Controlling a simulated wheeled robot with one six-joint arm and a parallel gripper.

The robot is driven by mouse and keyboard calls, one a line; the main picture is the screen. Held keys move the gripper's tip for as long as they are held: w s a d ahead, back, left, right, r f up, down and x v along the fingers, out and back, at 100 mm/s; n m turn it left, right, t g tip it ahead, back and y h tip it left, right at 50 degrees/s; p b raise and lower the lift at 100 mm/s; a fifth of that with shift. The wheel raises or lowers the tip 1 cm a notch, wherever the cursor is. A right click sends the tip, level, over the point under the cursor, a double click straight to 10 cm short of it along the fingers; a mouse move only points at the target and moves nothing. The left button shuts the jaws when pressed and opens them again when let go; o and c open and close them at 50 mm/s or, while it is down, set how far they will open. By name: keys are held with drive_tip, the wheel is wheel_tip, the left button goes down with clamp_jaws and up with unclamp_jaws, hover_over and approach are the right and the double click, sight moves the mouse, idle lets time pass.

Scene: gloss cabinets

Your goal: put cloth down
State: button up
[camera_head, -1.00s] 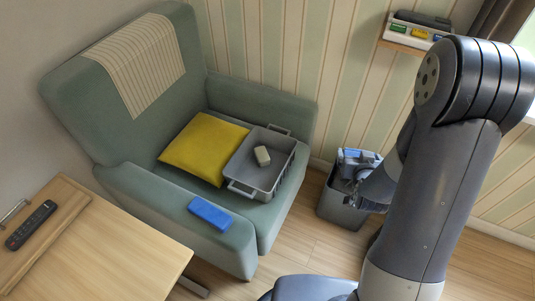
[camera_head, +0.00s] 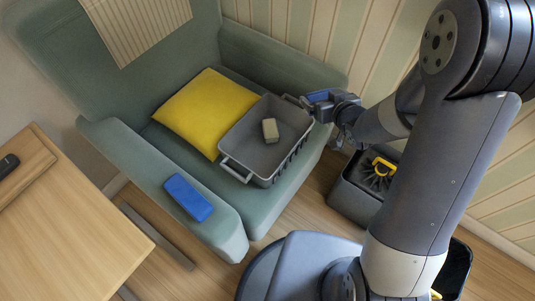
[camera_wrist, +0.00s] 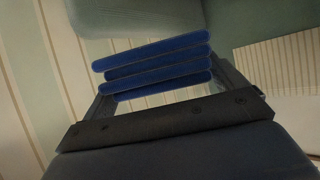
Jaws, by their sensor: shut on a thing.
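My gripper (camera_head: 322,101) is shut on a folded blue cloth (camera_wrist: 155,66), which shows as several stacked layers between the fingers in the wrist view. In the head view, the gripper is by the right rear corner of the grey basket (camera_head: 237,169), above the chair's right side; only a little blue shows there. The basket rests on the green armchair's seat and holds a small beige block (camera_head: 270,130). Another flat blue item (camera_head: 187,197) lies on the near armrest. Whether the held cloth touches anything is unclear.
A yellow cushion (camera_head: 206,112) lies beside the basket. A dark grey bin (camera_head: 351,203) with a yellow-handled brush (camera_head: 382,167) stands on the floor at right. A wooden table (camera_head: 75,230) is at lower left. The green armchair (camera_head: 150,78) has a striped cover on its back.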

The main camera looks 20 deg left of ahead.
drive_tip(key=s+a+f+n+g+y+b, duration=0.1)
drive_tip(key=a+f+b, duration=0.1)
drive_tip(key=a, duration=0.1)
drive_tip(key=s+a+f+n+g+y+b, duration=0.1)
drive_tip(key=a+f, duration=0.1)
drive_tip(key=a, duration=0.1)
drive_tip(key=s+a+f+n+g+b, duration=0.1)
drive_tip(key=a+f+b, duration=0.1)
drive_tip(key=a, duration=0.1)
drive_tip(key=shift+s+a+f+n+y+b, duration=0.1)
drive_tip(key=shift+s+n+y+b, duration=0.15)
drive_tip(key=shift+n+y+b, duration=0.15)
drive_tip(key=s+a+f+n+g+y+b, duration=0.2)
drive_tip(key=s+a+f+n+g+b, duration=0.3)
drive_tip(key=a, duration=0.3)
drive_tip(key=shift+m+t, duration=0.4)
drive_tip(key=shift+t, duration=0.1)
drive_tip(key=f+b, duration=0.2)
drive_tip(key=f, duration=0.1)
drive_tip(key=f+b, duration=0.1)
drive_tip(key=f, duration=0.3)
drive_tip(key=f+b, duration=0.2)
drive_tip(key=f, duration=0.1)
drive_tip(key=shift+s+f+b, duration=0.25)
drive_tip(key=shift+s+b, duration=0.05)
drive_tip(key=shift+s, duration=0.05)
